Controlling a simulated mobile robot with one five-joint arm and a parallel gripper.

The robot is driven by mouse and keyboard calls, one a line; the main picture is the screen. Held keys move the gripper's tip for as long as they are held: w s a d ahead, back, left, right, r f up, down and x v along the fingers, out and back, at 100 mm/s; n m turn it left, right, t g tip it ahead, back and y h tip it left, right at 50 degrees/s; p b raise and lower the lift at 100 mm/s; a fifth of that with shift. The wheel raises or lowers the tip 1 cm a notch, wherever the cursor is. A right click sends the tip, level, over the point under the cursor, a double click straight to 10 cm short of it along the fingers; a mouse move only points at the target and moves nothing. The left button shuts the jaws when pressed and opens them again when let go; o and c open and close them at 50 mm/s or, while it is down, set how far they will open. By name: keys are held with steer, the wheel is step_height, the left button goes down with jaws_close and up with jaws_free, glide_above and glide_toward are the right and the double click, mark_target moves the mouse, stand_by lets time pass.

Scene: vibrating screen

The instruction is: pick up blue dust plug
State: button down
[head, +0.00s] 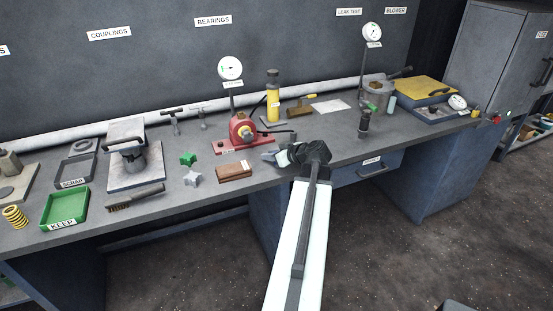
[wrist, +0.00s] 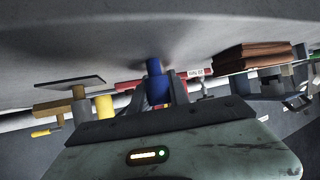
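The blue dust plug (wrist: 155,74) shows in the wrist view as a short blue cylinder between the two fingers of my gripper (wrist: 161,92). Its far end is close to the grey bench surface; whether it touches the bench is not clear. The fingers flank the plug closely, one on each side, but I cannot tell whether they press on it. In the head view my gripper (head: 269,155) is low over the front part of the bench, right of a brown block. The plug cannot be made out there and seems hidden by the gripper.
The brown block (head: 234,171) lies just left of my gripper. A red fixture with a dial gauge (head: 241,132) stands behind it, with a yellow bottle (head: 273,105) further back. Green and grey star knobs lie further left. The bench front edge is close below.

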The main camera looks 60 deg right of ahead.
steer(key=shift+r+p, duration=0.55)
steer(key=shift+p, duration=0.05)
step_height(320, 180, up, 3)
steer(key=p, duration=0.3)
steer(key=shift+r, duration=0.1)
steer(key=s+d, duration=0.2)
steer(key=s, duration=1.3)
steer(key=shift+s+d+r+p, duration=0.15)
steer(key=shift+s+r+p, duration=0.2)
steer(key=shift+s+p, duration=0.05)
